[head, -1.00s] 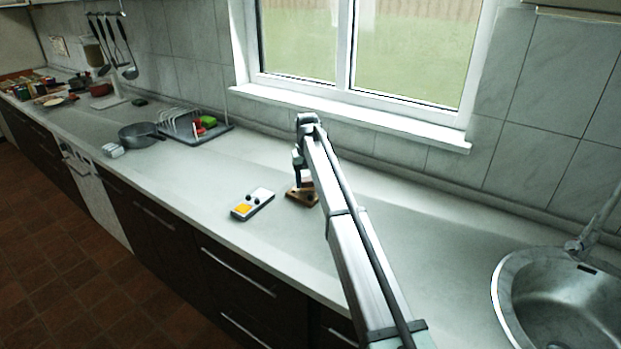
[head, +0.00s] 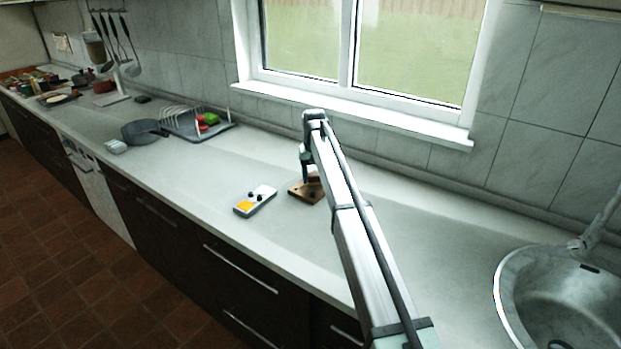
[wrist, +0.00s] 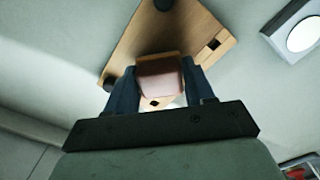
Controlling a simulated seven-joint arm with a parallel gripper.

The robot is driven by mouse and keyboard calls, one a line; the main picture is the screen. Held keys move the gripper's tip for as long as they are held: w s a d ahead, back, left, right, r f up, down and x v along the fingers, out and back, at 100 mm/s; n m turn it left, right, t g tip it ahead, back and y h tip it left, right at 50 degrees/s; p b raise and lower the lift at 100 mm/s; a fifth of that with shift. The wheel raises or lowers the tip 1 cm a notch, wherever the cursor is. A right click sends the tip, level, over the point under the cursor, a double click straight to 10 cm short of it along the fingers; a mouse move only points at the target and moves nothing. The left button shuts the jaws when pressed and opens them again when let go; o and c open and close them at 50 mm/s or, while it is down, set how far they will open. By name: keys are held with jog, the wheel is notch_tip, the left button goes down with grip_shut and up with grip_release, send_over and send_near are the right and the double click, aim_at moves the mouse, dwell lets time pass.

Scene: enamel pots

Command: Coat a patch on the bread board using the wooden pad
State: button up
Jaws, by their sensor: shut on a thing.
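The wooden board (head: 300,193) lies on the counter, left of my arm link and partly hidden by it. In the wrist view the board (wrist: 196,32) shows dark round spots at its edges and small dark square marks. My gripper (wrist: 161,90) is shut on a reddish-brown block, the pad (wrist: 160,77), with a dark finger on each side. The pad is over the near edge of the board; I cannot tell whether it touches. In the head view my gripper (head: 312,178) is mostly hidden by the arm. No fresh coating is clearly visible on the board.
A grey block (wrist: 290,28) with a white disc shows in the wrist view. A pan (head: 140,131) and dish rack (head: 185,125) stand farther left; a sink (head: 545,300) lies right.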

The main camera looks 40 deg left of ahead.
aim_at(310, 191)
jog(key=shift+w+f, duration=0.1)
jog(key=shift+w, duration=1.95)
jog(key=shift+d+f, duration=0.1)
jog(key=shift+d, duration=0.45)
jog(key=shift+s+a+f, duration=0.1)
jog(key=shift+s, duration=1.85)
jog(key=shift+s+a+f, duration=0.1)
jog(key=shift+s, duration=1.85)
jog(key=shift+w, duration=0.1)
jog(key=shift+w+d+f, duration=0.1)
jog(key=shift+w+d, duration=0.05)
jog(key=shift+w, duration=1.85)
jog(key=shift+w, duration=1.85)
jog(key=shift+r, duration=0.2)
